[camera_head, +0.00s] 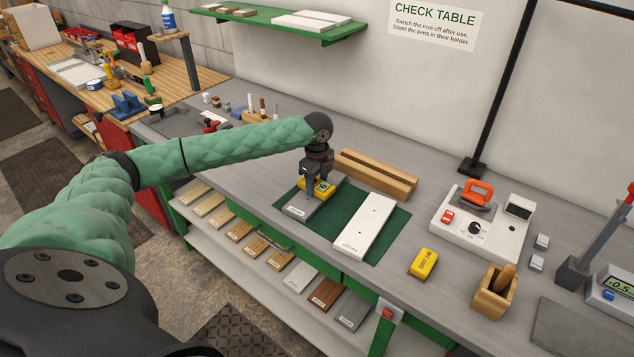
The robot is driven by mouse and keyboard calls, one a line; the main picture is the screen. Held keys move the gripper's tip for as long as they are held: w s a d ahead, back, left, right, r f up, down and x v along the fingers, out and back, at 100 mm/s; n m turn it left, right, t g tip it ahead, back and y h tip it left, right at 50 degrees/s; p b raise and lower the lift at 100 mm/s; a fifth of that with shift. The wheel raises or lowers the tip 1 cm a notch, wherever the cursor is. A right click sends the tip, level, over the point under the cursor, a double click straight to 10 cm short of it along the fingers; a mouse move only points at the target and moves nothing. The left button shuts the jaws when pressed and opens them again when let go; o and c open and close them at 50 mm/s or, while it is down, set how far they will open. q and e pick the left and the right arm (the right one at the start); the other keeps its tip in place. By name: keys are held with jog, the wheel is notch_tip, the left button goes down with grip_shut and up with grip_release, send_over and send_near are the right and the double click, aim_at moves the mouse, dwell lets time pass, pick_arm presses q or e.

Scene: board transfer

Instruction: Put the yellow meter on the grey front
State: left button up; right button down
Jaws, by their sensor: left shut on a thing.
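My left gripper (316,178) is shut on the yellow meter (323,186), which has a dark display. It holds the meter at the far part of the grey front (312,208). I cannot tell whether the meter touches the front or hangs just above it; the fingers hide part of it. The grey front lies on the left side of a dark green mat (331,222), with a small label at its near end. My right gripper is not in view.
A white front (366,225) lies on the mat's right side. A wooden rail (375,172) stands behind. Boards lie on a shelf (225,236) below.

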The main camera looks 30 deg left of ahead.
aim_at(317, 183)
pick_arm(q)
jog(key=o, duration=1.2)
jog(key=shift+c, duration=0.2)
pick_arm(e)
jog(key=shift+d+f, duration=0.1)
pick_arm(q)
jog(key=shift+r, duration=0.1)
jog(key=shift+r+b, duration=0.3)
notch_tip(317, 183, up, 11)
jog(key=b, duration=0.3)
jog(key=shift+r+b, duration=0.15)
jog(key=shift+b, duration=0.15)
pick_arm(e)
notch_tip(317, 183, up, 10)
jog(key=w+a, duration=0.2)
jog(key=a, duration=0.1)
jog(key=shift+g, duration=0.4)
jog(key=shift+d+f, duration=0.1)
